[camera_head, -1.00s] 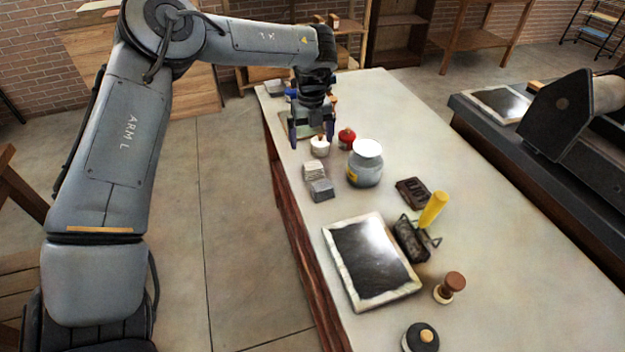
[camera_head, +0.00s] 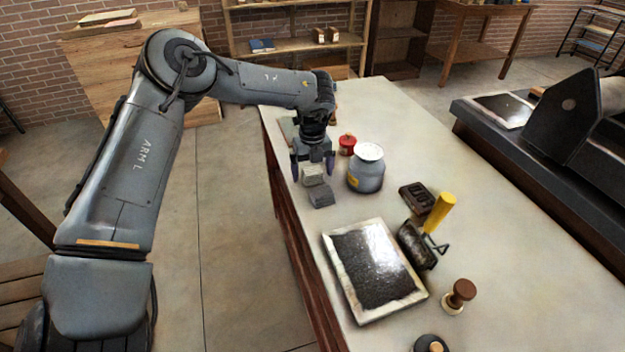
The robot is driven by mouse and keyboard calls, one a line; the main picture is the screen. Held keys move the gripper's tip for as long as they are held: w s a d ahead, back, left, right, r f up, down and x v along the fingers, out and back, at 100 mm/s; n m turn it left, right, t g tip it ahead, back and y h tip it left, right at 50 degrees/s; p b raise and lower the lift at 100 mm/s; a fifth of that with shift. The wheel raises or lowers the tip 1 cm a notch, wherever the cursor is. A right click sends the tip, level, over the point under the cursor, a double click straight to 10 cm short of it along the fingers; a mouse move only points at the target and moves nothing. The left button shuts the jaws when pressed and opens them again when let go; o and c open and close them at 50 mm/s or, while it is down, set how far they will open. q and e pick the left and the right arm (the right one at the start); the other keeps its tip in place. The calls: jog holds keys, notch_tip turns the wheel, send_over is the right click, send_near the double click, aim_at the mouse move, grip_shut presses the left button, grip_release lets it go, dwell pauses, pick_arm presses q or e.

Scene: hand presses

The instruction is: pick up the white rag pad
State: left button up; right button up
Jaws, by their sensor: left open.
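The white rag pad (camera_head: 313,180) is a small pale folded block on the table, left of the grey jar in the head view. A similar grey pad (camera_head: 321,197) lies against its near side. My left gripper (camera_head: 313,172) points down over the white rag pad. Its fingers are apart, one toward each side of the pad, and partly hide its far part. I cannot tell whether the fingertips touch it. My right gripper is not in view.
A grey jar (camera_head: 366,171) and a red-topped pot (camera_head: 347,144) stand close to the right of the gripper. A framed dark slab (camera_head: 375,268), a yellow-handled roller (camera_head: 418,245) and a wooden knob (camera_head: 460,294) lie nearer.

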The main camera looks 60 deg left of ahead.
aim_at(313, 171)
pick_arm(q)
jog(key=shift+f, duration=0.25)
jog(key=c, duration=1)
jog(key=shift+c, duration=0.2)
jog(key=shift+r, duration=0.15)
notch_tip(313, 171, up, 8)
jog(key=p, duration=0.3)
jog(key=shift+r, duration=0.25)
jog(key=shift+r+p, duration=0.35)
jog(key=shift+r, duration=0.3)
